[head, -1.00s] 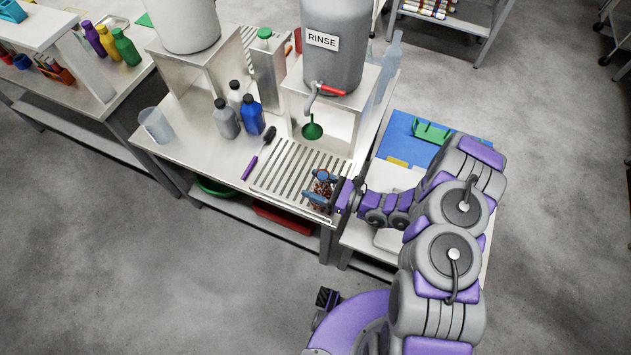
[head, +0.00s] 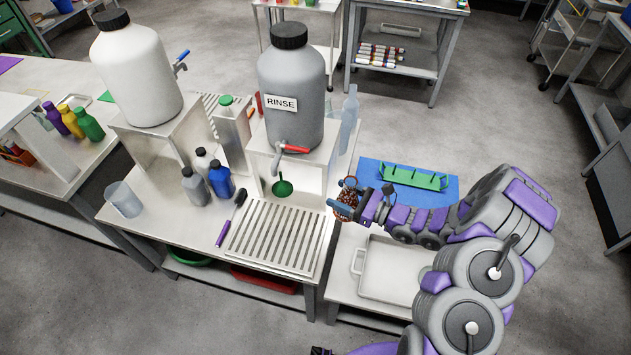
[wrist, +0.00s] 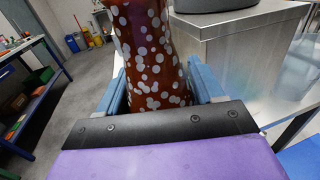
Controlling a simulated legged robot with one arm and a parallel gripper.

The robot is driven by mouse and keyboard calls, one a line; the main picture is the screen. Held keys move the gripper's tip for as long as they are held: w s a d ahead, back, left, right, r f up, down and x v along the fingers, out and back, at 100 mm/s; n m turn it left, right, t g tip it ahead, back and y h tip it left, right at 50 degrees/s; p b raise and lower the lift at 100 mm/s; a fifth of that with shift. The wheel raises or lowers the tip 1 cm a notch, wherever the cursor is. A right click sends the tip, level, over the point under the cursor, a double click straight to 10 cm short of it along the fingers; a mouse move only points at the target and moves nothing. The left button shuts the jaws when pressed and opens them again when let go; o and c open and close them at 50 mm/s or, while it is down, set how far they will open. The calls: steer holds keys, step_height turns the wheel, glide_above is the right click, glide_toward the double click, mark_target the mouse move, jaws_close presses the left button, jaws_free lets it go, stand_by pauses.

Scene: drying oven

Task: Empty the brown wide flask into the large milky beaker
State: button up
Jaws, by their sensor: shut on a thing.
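My gripper (head: 346,205) is shut on a brown flask (head: 347,195) with pale spots. The brown flask (wrist: 150,60) fills the middle of the wrist view between the blue fingers of my gripper (wrist: 152,85); its top is cut off there. It looks roughly upright, held in the air near the right edge of the bench. A large milky beaker (head: 124,199) stands at the left front of the same bench, well away from my gripper. What is inside the flask cannot be seen.
A grey RINSE tank (head: 291,85) stands on a metal stand, with a green funnel (head: 282,188) below its tap. Grey, white and blue bottles (head: 220,180) stand near the beaker. A slatted drain grate (head: 275,237) is clear. A green rack (head: 413,177) lies on a blue mat.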

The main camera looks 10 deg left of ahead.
steer(key=w+d+r+m+t+h, duration=0.1)
steer(key=w+d+r+t, duration=0.1)
steer(key=d+r, duration=0.4)
steer(key=w+d+r+m+t+h, duration=0.1)
steer(key=w+d+r+m+t, duration=0.1)
steer(key=d+r, duration=0.4)
steer(key=w+d, duration=0.1)
steer(key=d, duration=0.3)
steer(key=shift+w+d+r+t, duration=0.25)
steer(key=shift+d+r+t, duration=0.05)
steer(key=shift+r+t, duration=0.1)
